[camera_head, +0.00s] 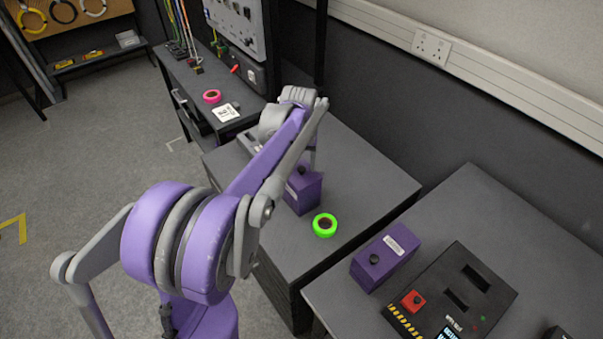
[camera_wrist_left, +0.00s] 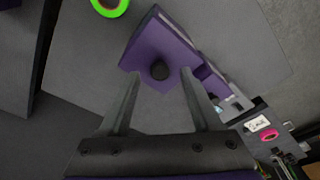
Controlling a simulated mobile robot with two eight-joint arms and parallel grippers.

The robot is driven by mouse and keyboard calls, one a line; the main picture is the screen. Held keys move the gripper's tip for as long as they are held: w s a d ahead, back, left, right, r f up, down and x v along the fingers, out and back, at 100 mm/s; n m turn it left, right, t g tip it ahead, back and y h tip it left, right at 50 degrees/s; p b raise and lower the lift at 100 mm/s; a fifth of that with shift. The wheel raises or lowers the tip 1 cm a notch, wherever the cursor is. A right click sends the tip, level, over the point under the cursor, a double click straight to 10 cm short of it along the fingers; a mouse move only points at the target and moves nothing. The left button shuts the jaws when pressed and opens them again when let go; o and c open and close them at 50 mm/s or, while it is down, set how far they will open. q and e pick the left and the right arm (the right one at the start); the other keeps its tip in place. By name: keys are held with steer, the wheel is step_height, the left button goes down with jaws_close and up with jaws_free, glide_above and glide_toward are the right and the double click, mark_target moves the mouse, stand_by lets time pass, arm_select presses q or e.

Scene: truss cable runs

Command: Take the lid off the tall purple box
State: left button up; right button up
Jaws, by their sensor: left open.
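A purple box (camera_head: 303,194) with a black knob on top stands on the middle dark table, partly hidden by my left arm. In the left wrist view its purple top (camera_wrist_left: 155,45) carries the round black knob (camera_wrist_left: 160,70). My left gripper (camera_wrist_left: 160,73) is open, with its two fingers apart on either side of the knob. I cannot tell whether they touch it. In the head view the left gripper (camera_head: 309,157) is above the box, its fingers mostly hidden. A second purple box (camera_head: 386,257), with a black knob and white label, sits on the right table. My right gripper is out of view.
A green tape roll (camera_head: 325,225) lies close to the box, on the same table. A black device with a red button (camera_head: 413,300) is on the right table. A pink tape roll (camera_head: 212,96) and white card (camera_head: 226,112) lie on the back table. A wall runs behind.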

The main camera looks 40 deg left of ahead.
arm_select(q)
steer(key=shift+w+a+f, duration=0.1)
steer(key=shift+f, duration=0.55)
jaws_close()
steer(key=shift+r, duration=0.15)
